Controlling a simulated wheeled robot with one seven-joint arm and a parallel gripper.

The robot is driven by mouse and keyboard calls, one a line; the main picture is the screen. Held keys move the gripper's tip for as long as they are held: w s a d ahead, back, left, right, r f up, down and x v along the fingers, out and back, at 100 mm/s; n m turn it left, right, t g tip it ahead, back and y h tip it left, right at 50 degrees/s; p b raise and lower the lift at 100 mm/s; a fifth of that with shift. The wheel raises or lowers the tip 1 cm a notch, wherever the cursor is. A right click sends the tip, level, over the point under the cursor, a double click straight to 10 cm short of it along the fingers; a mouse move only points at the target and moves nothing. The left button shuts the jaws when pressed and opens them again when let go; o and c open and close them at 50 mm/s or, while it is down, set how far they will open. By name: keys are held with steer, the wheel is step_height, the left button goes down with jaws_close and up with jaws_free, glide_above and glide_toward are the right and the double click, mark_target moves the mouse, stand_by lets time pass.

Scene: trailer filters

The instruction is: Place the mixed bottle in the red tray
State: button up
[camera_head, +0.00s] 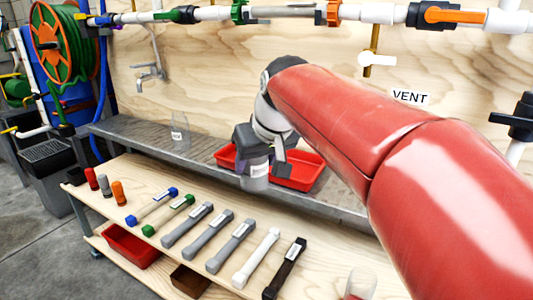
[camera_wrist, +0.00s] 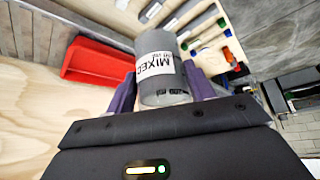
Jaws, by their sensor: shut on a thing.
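The mixed bottle is a grey cylinder with a white label reading "MIXED". It is between the purple fingers of my gripper (camera_wrist: 160,92) in the wrist view, where the bottle (camera_wrist: 163,70) shows clearly. In the head view the bottle (camera_head: 255,174) hangs under my gripper (camera_head: 262,158), in front of the red tray (camera_head: 299,185), and hides the tray's middle. In the wrist view the empty-looking red tray (camera_wrist: 95,70) lies to the left of the bottle, apart from it.
A clear bottle (camera_head: 179,132) stands on the grey metal counter (camera_head: 130,128), left of the tray. The wooden bench (camera_head: 150,178) in front holds several filter tubes and small coloured cylinders. Pipes and valves run along the wall above. A second red bin (camera_head: 130,247) sits on the lower shelf.

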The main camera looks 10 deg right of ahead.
steer(key=w+d+p, duration=0.3)
steer(key=w+d, duration=0.8)
steer(key=w, duration=0.5)
steer(key=shift+w+d+f+b, duration=0.15)
steer(key=shift+f+b, duration=0.3)
steer(key=shift+f, duration=1.3)
steer(key=shift+w+d+f+b, duration=0.1)
steer(key=shift+d+f+b, duration=0.25)
steer(key=shift+f, duration=1.35)
steer(key=shift+a, duration=0.1)
steer(key=shift+f, duration=0.15)
steer(key=o, duration=1.2)
